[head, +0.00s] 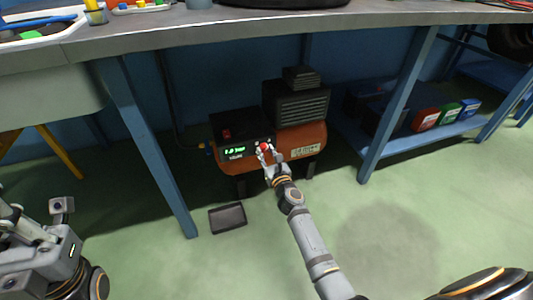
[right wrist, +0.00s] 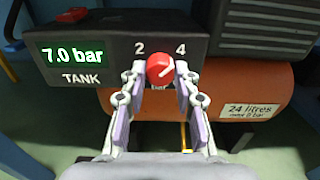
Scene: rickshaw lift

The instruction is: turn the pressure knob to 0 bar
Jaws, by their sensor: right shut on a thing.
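The red pressure knob (right wrist: 160,69) is on the dark front panel of the compressor (head: 272,140) under the bench. Its white pointer line slants up and right, toward the 4. The 2 and 4 marks show above it; other marks are hidden by my fingers. My right gripper (right wrist: 160,75) is shut on the knob, one finger on each side; in the head view it reaches the panel from below. The green display (right wrist: 72,53) reads 7.0 bar, over the word TANK. My left gripper (head: 18,220) is partly cut off at the left edge, away from the compressor; its opening is unclear.
The workbench top (head: 240,28) overhangs the compressor, with blue legs (head: 150,150) on either side. A black tray (head: 227,217) lies on the floor at front left. A low shelf (head: 410,142) with coloured boxes stands right. The green floor in front is mostly clear.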

